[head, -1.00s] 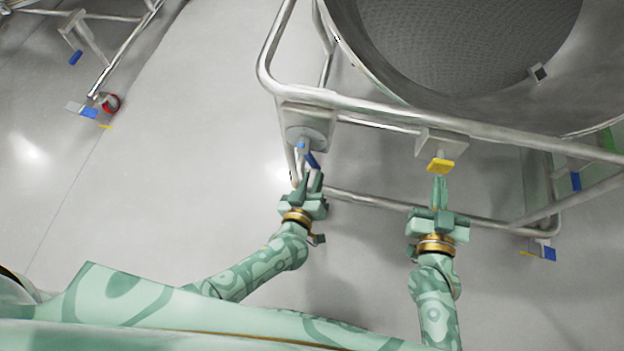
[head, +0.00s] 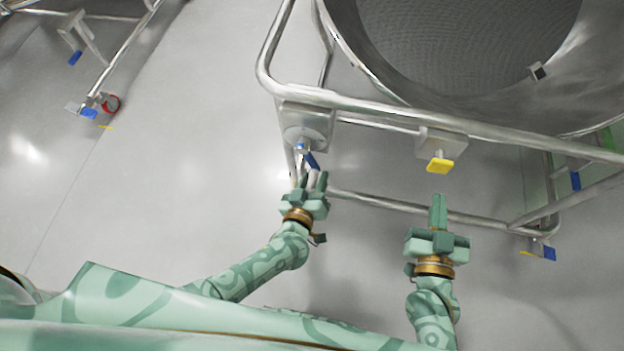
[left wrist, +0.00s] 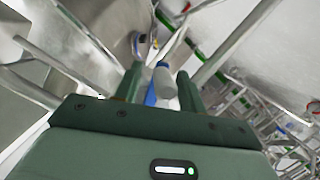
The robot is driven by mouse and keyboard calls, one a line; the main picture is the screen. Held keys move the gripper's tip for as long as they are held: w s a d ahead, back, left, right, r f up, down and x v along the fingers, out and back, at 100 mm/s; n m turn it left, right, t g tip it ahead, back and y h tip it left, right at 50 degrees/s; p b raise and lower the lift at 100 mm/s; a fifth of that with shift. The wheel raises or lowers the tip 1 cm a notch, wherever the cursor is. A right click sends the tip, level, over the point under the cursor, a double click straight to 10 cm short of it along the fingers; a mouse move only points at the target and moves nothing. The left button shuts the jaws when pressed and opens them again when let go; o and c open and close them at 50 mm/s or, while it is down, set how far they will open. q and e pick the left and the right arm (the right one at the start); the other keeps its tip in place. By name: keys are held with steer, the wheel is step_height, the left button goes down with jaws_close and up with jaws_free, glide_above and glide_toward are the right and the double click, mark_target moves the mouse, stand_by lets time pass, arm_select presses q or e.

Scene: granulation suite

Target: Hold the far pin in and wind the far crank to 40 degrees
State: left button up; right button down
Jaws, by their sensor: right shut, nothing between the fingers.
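A crank with a blue arm (head: 312,160) sits on a grey bracket on the steel frame, below the large drum. My left gripper (head: 313,180) is at the free end of this crank, its fingers apart. In the left wrist view, the crank's pale handle (left wrist: 164,86) stands between the open fingers, with a gap beside it. A yellow pin head (head: 440,166) sticks out of a second bracket to the right. My right gripper (head: 439,198) is shut and empty, pointing at the yellow pin with a clear gap between them.
The frame's upper rail (head: 400,112) and lower rail (head: 400,206) run across near both grippers. More blue and yellow fittings show on the frame's right side (head: 548,253) and on another stand at the upper left (head: 88,113). The floor at left is clear.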

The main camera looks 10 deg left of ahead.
arm_select(q)
steer(key=shift+o, duration=0.5)
steer(key=shift+s+a, duration=0.1)
steer(key=shift+s, duration=0.05)
steer(key=f+v, duration=0.2)
steer(key=v, duration=0.7)
steer(key=shift+s+d, duration=0.35)
steer(key=shift+s, duration=0.25)
